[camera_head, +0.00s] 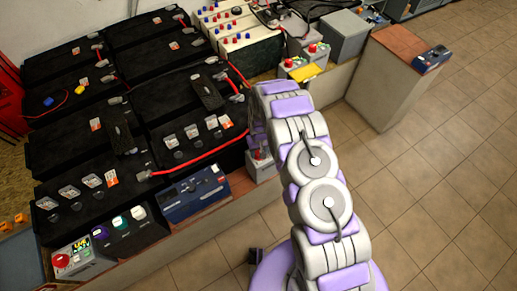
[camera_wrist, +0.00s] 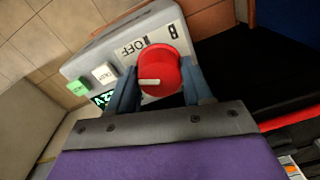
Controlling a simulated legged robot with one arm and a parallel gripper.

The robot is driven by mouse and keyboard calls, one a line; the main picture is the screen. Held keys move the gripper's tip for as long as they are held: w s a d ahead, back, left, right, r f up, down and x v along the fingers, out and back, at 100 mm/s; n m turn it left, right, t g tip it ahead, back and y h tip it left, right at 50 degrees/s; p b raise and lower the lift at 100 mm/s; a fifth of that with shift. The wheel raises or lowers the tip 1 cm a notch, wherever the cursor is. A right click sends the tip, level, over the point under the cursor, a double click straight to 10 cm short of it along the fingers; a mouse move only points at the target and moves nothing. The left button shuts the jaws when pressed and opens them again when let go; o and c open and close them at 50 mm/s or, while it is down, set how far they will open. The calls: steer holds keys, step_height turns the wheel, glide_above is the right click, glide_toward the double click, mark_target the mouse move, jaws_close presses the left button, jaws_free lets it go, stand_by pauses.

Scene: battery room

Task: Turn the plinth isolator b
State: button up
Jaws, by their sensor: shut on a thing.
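The isolator is a grey box (camera_wrist: 99,60) in the wrist view with a round red knob (camera_wrist: 165,62). A white OFF label and a small dark-marked plate sit beyond the knob. The knob's white pointer mark lies toward the picture's left. My gripper (camera_wrist: 161,84) has one blue-grey finger on each side of the knob and is shut on it. In the head view a grey box with a red knob (camera_head: 260,166) shows beside my arm, partly hidden. My gripper is hidden behind my arm there.
Green and white buttons (camera_wrist: 104,73) and a lit display sit left of the knob. Black batteries (camera_head: 190,110) with red cables fill the left bench. Another red-knobbed box (camera_head: 62,261) stands at the bench's near left end. Tiled floor (camera_head: 430,190) is clear at right.

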steer(key=m+p, duration=0.2)
steer(key=m, duration=0.4)
steer(key=shift+s+r+m, duration=0.1)
steer(key=shift+m, duration=0.2)
steer(key=m+p, duration=0.2)
steer(key=m, duration=0.1)
steer(key=shift+m+p, duration=0.75)
steer(key=shift+m, duration=0.85)
steer(key=o, duration=1)
steer(key=shift+a, duration=0.1)
step_height(320, 180, up, 17)
steer(key=shift+s+r+p, duration=0.1)
steer(key=shift+p, duration=0.6)
